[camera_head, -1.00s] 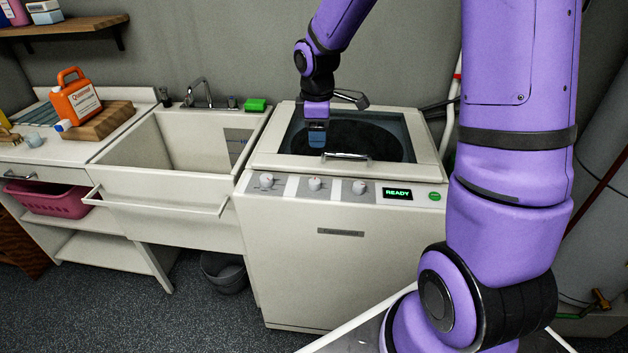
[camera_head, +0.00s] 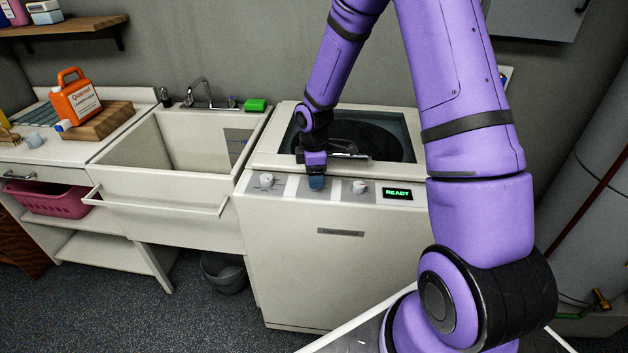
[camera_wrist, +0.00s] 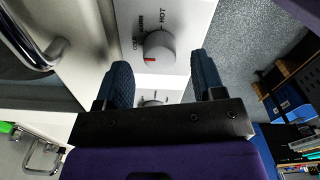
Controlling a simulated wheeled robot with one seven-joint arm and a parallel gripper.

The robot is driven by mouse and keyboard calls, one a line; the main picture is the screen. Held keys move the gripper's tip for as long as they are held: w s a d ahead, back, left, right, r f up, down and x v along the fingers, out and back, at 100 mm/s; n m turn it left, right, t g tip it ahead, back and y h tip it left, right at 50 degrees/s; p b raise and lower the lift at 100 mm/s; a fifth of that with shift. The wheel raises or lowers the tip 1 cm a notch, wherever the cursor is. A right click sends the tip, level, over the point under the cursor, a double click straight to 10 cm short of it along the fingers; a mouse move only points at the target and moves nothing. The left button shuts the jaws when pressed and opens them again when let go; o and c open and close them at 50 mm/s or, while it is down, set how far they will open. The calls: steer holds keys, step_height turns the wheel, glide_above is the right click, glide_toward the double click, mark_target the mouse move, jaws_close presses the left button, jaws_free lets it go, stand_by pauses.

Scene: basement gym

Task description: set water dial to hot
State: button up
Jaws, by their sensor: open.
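The water dial (camera_wrist: 159,47) is a round light knob in the wrist view, on a white panel marked COLD, WARM and HOT. Its red mark sits at its lower left, nearest the word COLD. My gripper (camera_wrist: 161,62) is open, with one dark blue finger low on each side of the dial; I see no contact. In the head view my gripper (camera_head: 316,183) is at the middle of the washer's control panel and hides the knob there. The left knob (camera_head: 267,180) and right knob (camera_head: 360,187) show on either side.
The washer (camera_head: 330,260) has a lid handle (camera_wrist: 38,48) close beside the panel. The READY display (camera_head: 397,194) is lit green. A sink (camera_head: 125,188) with a front bar stands left, and a grey bin (camera_head: 224,275) stands on the floor below.

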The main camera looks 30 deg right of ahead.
steer(key=shift+f, duration=1.15)
steer(key=c, duration=0.9)
steer(key=shift+c, duration=0.2)
